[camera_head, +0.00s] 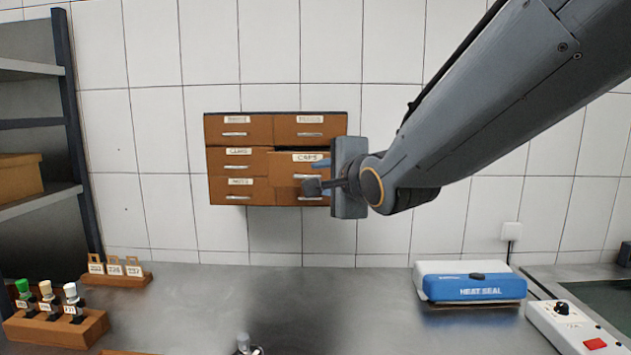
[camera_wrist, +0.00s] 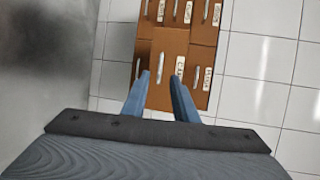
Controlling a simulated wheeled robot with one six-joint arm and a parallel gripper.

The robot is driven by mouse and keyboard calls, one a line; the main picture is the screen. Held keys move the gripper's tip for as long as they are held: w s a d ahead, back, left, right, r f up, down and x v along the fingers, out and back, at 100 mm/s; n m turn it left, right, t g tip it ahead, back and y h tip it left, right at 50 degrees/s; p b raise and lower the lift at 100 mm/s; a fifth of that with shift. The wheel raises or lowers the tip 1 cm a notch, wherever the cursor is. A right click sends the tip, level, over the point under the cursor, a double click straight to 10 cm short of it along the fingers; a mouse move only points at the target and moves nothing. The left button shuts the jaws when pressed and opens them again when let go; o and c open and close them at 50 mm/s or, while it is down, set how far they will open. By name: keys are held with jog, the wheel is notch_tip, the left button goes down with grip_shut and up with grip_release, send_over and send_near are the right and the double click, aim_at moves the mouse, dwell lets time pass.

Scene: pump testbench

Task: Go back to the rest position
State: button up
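My gripper (camera_head: 316,175) is in front of the right column of a brown wall-mounted drawer cabinet (camera_head: 238,162). In the wrist view, the two blue fingers (camera_wrist: 160,76) stand apart with a clear gap and hold nothing that I can see. A silver drawer handle (camera_wrist: 162,64) shows just beyond the gap, and I cannot tell whether the fingers touch it. The drawer labelled CAPS (camera_head: 285,168) looks pulled out a little, with a dark gap above it. My gripper partly hides the CAPS drawer and the one below.
A grey counter (camera_head: 200,300) lies below. It carries a blue and white heat sealer (camera_head: 470,285), a white control box (camera_head: 575,328), a wooden block with capped vials (camera_head: 55,328) and a small tag rack (camera_head: 118,277). A shelf (camera_head: 40,195) stands at left.

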jog(key=shift+s+d+r, duration=0.1)
jog(key=shift+s+d, duration=0.15)
jog(key=shift+s, duration=0.3)
jog(key=s+d+f+n+g+h, duration=0.1)
jog(key=d+f+n+g+h, duration=0.15)
jog(key=f, duration=0.35)
jog(key=d+f+n+g+h, duration=0.1)
jog(key=d+f, duration=0.3)
jog(key=f, duration=0.2)
jog(key=s+d+f+n+g+h, duration=0.1)
jog(key=s+d+f+n+g, duration=0.4)
jog(key=s+f, duration=0.4)
jog(key=s+d+f+n+g+h, duration=0.1)
jog(key=s+d+f+n+g, duration=0.4)
jog(key=s+f, duration=0.4)
notch_tip(320, 180, down, 3)
jog(key=shift+s+d+r+n, duration=0.2)
jog(key=shift+s+d+n, duration=0.1)
jog(key=shift+d+n, duration=0.3)
